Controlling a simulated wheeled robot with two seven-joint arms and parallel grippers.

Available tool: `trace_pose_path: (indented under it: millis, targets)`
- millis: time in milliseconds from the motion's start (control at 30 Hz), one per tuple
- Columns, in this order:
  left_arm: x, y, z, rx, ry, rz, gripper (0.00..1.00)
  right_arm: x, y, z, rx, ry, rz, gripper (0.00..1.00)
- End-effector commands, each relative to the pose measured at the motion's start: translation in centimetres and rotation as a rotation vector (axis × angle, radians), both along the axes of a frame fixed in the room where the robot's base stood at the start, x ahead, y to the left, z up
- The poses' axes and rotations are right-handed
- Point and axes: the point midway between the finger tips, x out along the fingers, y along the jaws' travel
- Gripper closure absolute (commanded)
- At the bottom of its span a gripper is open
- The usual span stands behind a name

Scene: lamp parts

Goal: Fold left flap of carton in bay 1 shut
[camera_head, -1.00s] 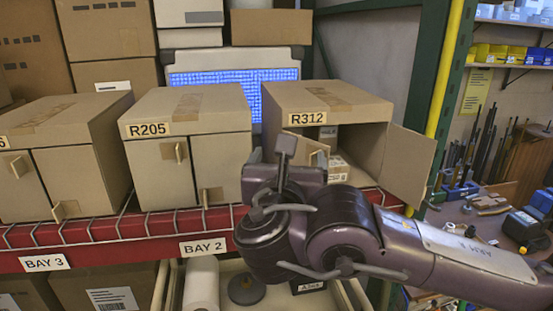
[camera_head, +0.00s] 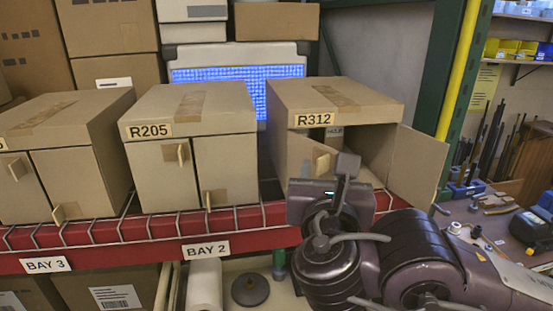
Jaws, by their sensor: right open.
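The carton marked R312 (camera_head: 290,115) stands on the shelf at the right. Its left flap (camera_head: 298,153), with a small tan tab (camera_head: 323,161), shows at the left of its front. My gripper hides the flap's lower part, and I cannot tell its exact angle. The carton's right flap (camera_head: 415,165) stands swung outward, and part of the dark inside shows with items in it. My right gripper (camera_head: 346,170) is open in front of the carton, just below and right of the tab. I cannot tell whether it touches the flap. My left gripper is not in view.
Carton R205 (camera_head: 220,110) stands shut to the left, with another closed carton (camera_head: 75,120) beyond it. A red shelf edge with a wire rim (camera_head: 110,237) runs below. A green post with a yellow stripe (camera_head: 455,75) stands at the right.

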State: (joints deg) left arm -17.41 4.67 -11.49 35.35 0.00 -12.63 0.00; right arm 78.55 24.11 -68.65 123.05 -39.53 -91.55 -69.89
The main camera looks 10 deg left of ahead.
Motion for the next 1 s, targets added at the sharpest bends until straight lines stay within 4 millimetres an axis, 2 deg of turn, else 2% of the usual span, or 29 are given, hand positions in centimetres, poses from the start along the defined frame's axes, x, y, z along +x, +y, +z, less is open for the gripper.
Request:
trace_pose_path:
  millis: [233,800,1000]
  targets:
    - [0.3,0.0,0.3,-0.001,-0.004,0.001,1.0,-0.5,-1.1,0.0,-0.001,-0.001,0.0,0.49]
    - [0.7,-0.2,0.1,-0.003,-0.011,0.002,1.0,-0.6,-1.1,0.0,0.0,-0.001,-0.001,0.49]
    - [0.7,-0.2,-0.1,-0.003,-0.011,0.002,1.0,-2.6,-1.2,-0.3,0.001,0.003,0.004,0.49]
